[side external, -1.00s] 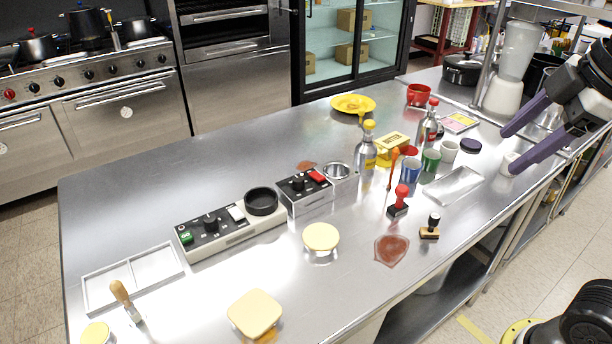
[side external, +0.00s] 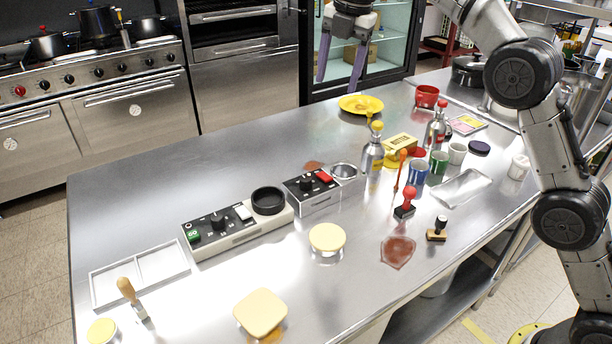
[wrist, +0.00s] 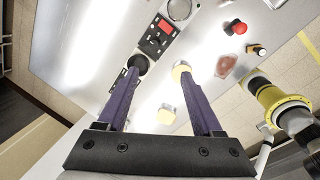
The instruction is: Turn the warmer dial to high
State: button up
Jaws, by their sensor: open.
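Two control units stand on the steel counter, each with a black dial. The longer unit (side external: 238,239) has a green switch, a white switch, a dial (side external: 217,221) and a black round cup-like top (side external: 268,200). The shorter unit (side external: 318,202) has a red switch, a dial (side external: 306,184) and a metal bowl (side external: 345,171). I cannot tell which is the warmer, nor read the dial settings. My gripper (side external: 337,85) is open and empty, high above the counter's far side. In the wrist view the left finger partly hides the longer unit; the shorter unit's dial (wrist: 154,40) shows beyond the fingertips (wrist: 160,75).
A cream-lidded jar (side external: 327,238) stands in front of the units. Bottles (side external: 373,150), mugs (side external: 417,172), a red-knobbed stamp (side external: 405,203) and a yellow plate (side external: 361,104) crowd the right. A white divided tray (side external: 140,272) lies left.

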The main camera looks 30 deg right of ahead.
jog(key=w+a+f, duration=0.2)
jog(key=w+f, duration=0.2)
jog(key=f, duration=0.3)
jog(key=g, duration=0.2)
send_near(306, 179)
jog(key=f, duration=0.9)
jog(key=shift+w+a+f, duration=0.1)
jog(key=shift+a, duration=0.15)
grip_shut()
